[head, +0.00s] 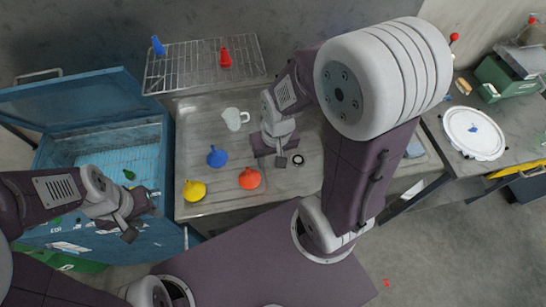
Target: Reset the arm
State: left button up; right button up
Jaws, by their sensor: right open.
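My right arm reaches in from the right across the picture, and my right gripper (280,158) is low over the grey metal draining bench (205,211). It is open, with nothing visible between its fingers. A small black ring (298,160) lies just to its right; I cannot tell whether they touch. My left gripper (138,226) hangs over the front right part of the open blue chest (150,243). I see nothing held in it, but its fingers are too small and dark to tell whether they are open or shut.
Blue (217,157), yellow (194,190) and orange (249,179) funnels and a pale jug (234,118) stand on the bench. A wire rack (185,70) is behind. A round white tray (473,133) and green machine (506,78) are at right.

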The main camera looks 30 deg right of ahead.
notch_tip(320, 180, down, 15)
jog(key=n+b, duration=0.1)
jog(key=b, duration=1.3)
jog(key=shift+s+d+b, duration=0.25)
jog(key=shift+d+b, duration=0.05)
jog(key=shift+d, duration=0.05)
jog(key=shift+r, duration=0.1)
